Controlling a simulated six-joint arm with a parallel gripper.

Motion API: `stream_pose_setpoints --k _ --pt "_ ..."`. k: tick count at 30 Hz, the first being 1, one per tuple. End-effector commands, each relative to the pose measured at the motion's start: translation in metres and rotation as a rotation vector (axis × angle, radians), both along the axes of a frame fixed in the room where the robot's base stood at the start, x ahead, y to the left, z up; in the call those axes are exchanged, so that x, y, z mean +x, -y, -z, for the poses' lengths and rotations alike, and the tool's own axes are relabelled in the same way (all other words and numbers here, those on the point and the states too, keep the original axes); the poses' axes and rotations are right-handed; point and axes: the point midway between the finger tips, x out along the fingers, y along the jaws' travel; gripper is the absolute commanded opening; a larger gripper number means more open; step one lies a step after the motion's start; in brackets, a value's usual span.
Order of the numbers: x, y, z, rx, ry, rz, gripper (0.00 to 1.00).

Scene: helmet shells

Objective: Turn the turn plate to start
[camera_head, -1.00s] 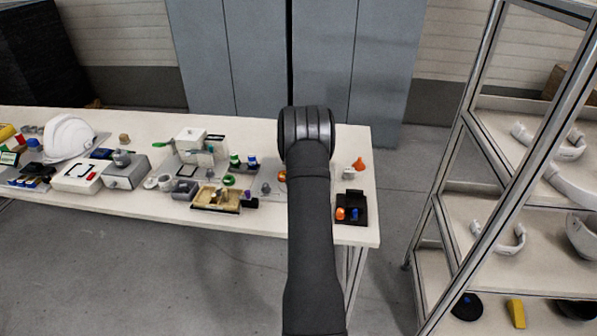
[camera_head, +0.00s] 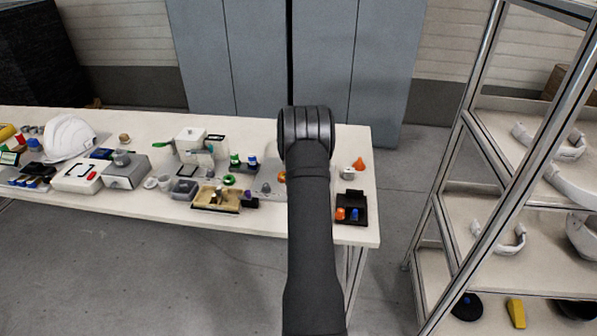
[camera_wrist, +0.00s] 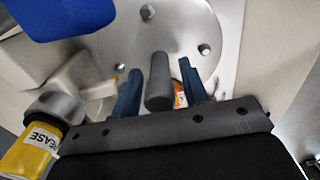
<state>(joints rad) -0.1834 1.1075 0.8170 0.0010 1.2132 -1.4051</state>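The turn plate (camera_wrist: 205,25) is a round light-grey disc with small dark studs or holes, seen close up in the wrist view. A dark grey upright peg (camera_wrist: 158,84) shows in front of it. My gripper (camera_wrist: 160,88) has two blue fingers, one on each side of the peg. Gaps show between the peg and both fingers, so my gripper is open. In the head view my own arm covers my gripper and most of the turn plate.
In the wrist view a yellow grease container (camera_wrist: 35,145) stands at the lower left, with a blue object (camera_wrist: 60,15) at the upper left. In the head view the white table (camera_head: 130,205) holds several parts. A black holder (camera_head: 351,205) is right of my arm.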

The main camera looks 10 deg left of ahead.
Motion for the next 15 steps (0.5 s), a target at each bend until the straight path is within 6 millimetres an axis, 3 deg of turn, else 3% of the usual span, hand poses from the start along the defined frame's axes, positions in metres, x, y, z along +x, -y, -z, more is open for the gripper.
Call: stream_pose_setpoints --k 10,15 --pt "0.0 0.001 -0.002 -0.001 -0.002 0.002 0.43" --pt "0.0 0.001 -0.023 -0.001 0.0 0.002 0.43"
